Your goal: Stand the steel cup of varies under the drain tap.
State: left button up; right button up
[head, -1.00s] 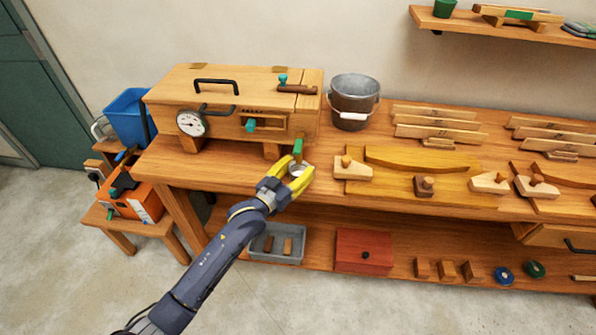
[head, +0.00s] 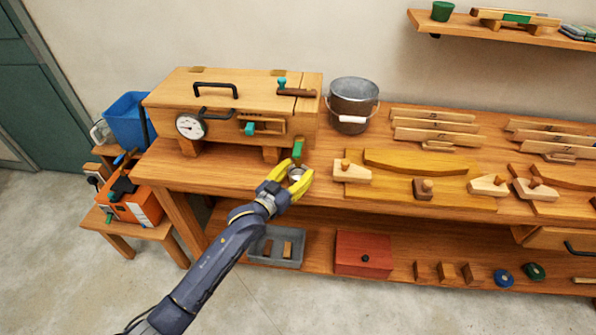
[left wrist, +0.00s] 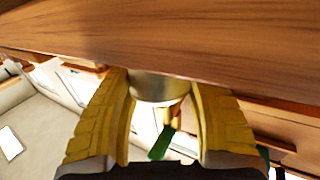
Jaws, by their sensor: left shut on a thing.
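The small steel cup (head: 296,174) is between the yellow fingers of my left gripper (head: 295,173), which is shut on it. In the left wrist view, part of the cup (left wrist: 158,86) shows between the two fingers. The drain tap (head: 298,148) has a green handle and is low on the right front of the wooden box (head: 225,132). The cup is just in front of the tap in the head view, near the bench's front edge. I cannot tell whether it touches the bench top or is directly below the spout. My right gripper is not in view.
The wooden bench (head: 225,173) has a dark metal bucket (head: 352,104) beside the box. Wooden blocks and a yellowish curved board (head: 420,161) lie to the right. A lower shelf holds a grey tray (head: 277,248) and a red box (head: 363,254).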

pick_arm(q)
jog(key=o, duration=1.3)
jog(key=shift+c, duration=0.2)
jog(key=shift+f, duration=0.1)
jog(key=v, duration=1.2)
jog(key=a+f+n+g+y, duration=0.1)
jog(key=a+f+y, duration=0.15)
jog(key=f, duration=0.75)
jog(key=a+f+n+g+y, duration=0.15)
jog(key=a+f, duration=0.25)
jog(key=f, duration=0.7)
jog(key=s+a+f+g+y, duration=0.1)
jog(key=s+a+f+y, duration=0.2)
jog(key=f, duration=0.6)
jog(key=s+a+f+g+y, duration=0.1)
jog(key=s+a+f, duration=0.4)
jog(key=f, duration=0.4)
jog(key=s+a+f+n+g+y, duration=0.1)
jog(key=s+a+f+g, duration=0.1)
jog(key=s+f, duration=0.7)
jog(key=s+a+f+g+y, duration=0.1)
jog(key=s+a+f+g, duration=0.15)
jog(key=s+f, duration=0.75)
jog(key=s+f+g, duration=0.2)
jog(key=s, duration=1)
jog(key=s+f+g, duration=0.2)
jog(key=s, duration=1)
jog(key=shift+s+a+f+y, duration=0.15)
jog(key=shift+a+f+y, duration=0.2)
jog(key=shift+a+y, duration=0.05)
